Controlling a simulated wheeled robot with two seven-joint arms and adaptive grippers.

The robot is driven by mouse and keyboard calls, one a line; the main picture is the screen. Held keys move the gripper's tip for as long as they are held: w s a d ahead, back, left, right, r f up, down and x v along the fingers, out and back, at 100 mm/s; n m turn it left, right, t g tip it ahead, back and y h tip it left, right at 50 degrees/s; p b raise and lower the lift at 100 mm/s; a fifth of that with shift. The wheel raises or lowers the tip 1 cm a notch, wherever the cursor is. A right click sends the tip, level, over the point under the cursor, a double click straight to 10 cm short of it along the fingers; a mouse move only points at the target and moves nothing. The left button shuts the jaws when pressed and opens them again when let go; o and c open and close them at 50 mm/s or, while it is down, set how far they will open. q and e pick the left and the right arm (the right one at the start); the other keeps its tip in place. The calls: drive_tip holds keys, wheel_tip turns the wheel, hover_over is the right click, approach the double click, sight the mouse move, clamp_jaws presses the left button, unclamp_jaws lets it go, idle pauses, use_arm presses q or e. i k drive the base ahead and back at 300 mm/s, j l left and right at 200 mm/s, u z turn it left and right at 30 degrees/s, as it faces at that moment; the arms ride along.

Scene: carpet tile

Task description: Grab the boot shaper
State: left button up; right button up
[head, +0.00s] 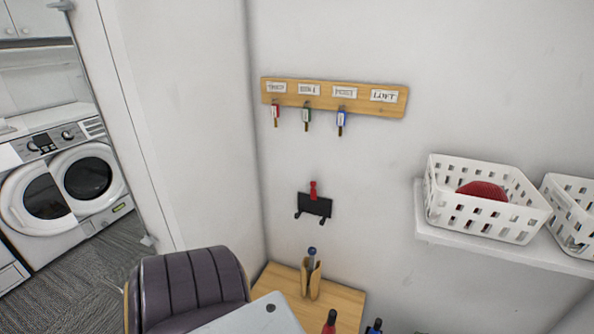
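I cannot tell for sure which thing is the boot shaper. A blue-knobbed item (311,256) stands upright in a tan holder (305,279) on a small wooden table (345,298). A small red-topped item (313,186) sits at a black wall bracket (314,206) above it. Neither of my grippers is in view.
A dark padded chair (190,285) stands left of the table. A wooden key rack (362,101) with several labels and hanging keys is on the wall. A white shelf (510,250) at right holds white baskets (500,222), one with a red thing (482,190). Washing machines (88,178) stand beyond a doorway.

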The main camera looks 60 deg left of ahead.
sight(309, 280)
drive_tip(key=u, duration=1.75)
